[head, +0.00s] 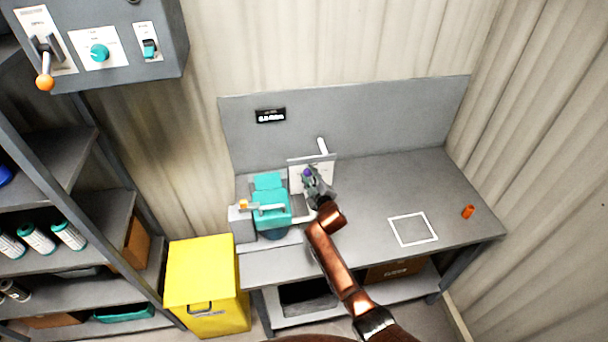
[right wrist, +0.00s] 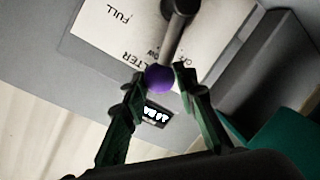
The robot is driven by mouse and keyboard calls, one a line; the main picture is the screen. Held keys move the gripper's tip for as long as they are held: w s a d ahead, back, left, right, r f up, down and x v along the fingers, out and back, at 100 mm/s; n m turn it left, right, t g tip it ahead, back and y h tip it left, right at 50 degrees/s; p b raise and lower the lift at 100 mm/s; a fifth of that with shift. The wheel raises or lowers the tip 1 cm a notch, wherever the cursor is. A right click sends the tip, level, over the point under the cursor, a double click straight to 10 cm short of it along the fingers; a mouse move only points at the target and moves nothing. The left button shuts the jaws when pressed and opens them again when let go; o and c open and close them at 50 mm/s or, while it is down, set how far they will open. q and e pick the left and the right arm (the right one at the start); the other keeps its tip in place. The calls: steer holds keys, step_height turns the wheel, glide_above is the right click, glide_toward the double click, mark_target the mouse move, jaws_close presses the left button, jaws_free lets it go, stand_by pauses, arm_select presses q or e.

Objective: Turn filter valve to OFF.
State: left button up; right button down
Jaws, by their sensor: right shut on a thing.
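The filter valve is a grey lever (right wrist: 176,35) with a purple ball knob (right wrist: 160,78), over a white label plate (right wrist: 112,28) in the right wrist view. FULL, LOW and part of the FILTER lettering show on the plate. The lever's end lies near the lettering beside LOW, which is partly covered. My right gripper (head: 309,176) is at the purple knob in the head view, in front of the plate (head: 297,180). Its green fingers close on the knob from both sides. My left gripper is in neither view.
A teal dip unit (head: 268,203) with an orange-tipped lever stands left of the valve. The bench right of my arm holds a white outlined square (head: 412,230) and an orange cylinder (head: 468,212). A yellow bin (head: 205,275) and a shelf rack are at left.

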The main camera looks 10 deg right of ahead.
steer(key=shift+a+f+n+b, duration=0.25)
steer(key=shift+a+n+b, duration=0.25)
steer(key=shift+n, duration=0.1)
steer(key=shift+a+f+n+b, duration=0.25)
steer(key=shift+a+n+b, duration=0.15)
steer(key=shift+n, duration=0.2)
steer(key=shift+a+f+h, duration=0.15)
steer(key=shift+a+h, duration=0.1)
steer(key=shift+h, duration=0.15)
steer(key=shift+a+f+n+b, duration=0.1)
steer(key=shift+a+n+b, duration=0.1)
steer(key=shift+n+b, duration=0.25)
steer(key=shift+a+f+n+h+b, duration=0.3)
steer(key=shift+a+n+b, duration=0.1)
steer(key=shift+n, duration=0.25)
steer(key=shift+a, duration=0.1)
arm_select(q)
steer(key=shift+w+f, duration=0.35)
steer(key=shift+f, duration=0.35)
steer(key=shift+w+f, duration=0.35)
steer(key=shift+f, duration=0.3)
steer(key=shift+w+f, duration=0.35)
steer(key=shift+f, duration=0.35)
arm_select(e)
steer(key=shift+f, duration=0.1)
